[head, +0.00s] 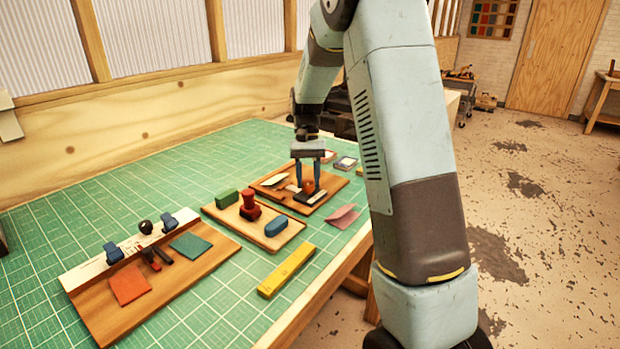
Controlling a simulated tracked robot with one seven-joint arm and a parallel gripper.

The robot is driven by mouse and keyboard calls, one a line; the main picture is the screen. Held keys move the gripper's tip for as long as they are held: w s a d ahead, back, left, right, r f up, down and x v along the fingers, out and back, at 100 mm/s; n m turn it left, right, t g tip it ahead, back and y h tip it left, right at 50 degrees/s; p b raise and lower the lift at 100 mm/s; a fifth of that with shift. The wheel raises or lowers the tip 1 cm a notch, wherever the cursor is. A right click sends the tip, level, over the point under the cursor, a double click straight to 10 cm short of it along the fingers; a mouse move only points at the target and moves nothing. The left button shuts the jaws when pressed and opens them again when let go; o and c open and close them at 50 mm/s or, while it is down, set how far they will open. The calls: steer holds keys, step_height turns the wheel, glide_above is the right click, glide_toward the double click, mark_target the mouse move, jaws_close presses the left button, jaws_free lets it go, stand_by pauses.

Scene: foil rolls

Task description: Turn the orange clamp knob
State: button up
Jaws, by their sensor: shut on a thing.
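The orange clamp knob (309,186) is a small round piece above the far wooden board (338,182). My gripper (308,185) points straight down over this board, with its two blue fingers on either side of the knob. The fingers are shut on the knob, and they hide part of it. A dark block with a pale part (312,197) lies just in front of the knob. The clamp's body under the knob is too small to make out.
A middle board (222,213) carries a green block (227,198), a red stamp-like piece (250,206) and a blue block (276,227). A yellow bar (287,270) lies near the table edge. A large board (190,265) is at left. The green mat (120,200) has free room behind.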

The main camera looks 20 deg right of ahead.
steer(key=shift+f+m, duration=0.1)
steer(key=shift+m, duration=0.2)
stand_by(0.4)
steer(key=o, duration=1.1)
steer(key=shift+c, duration=0.2)
steer(key=shift+w+r, duration=0.2)
steer(key=shift+r, duration=0.3)
steer(key=v, duration=1.2)
steer(key=shift+w+d+r, duration=0.2)
steer(key=shift+d+r, duration=0.05)
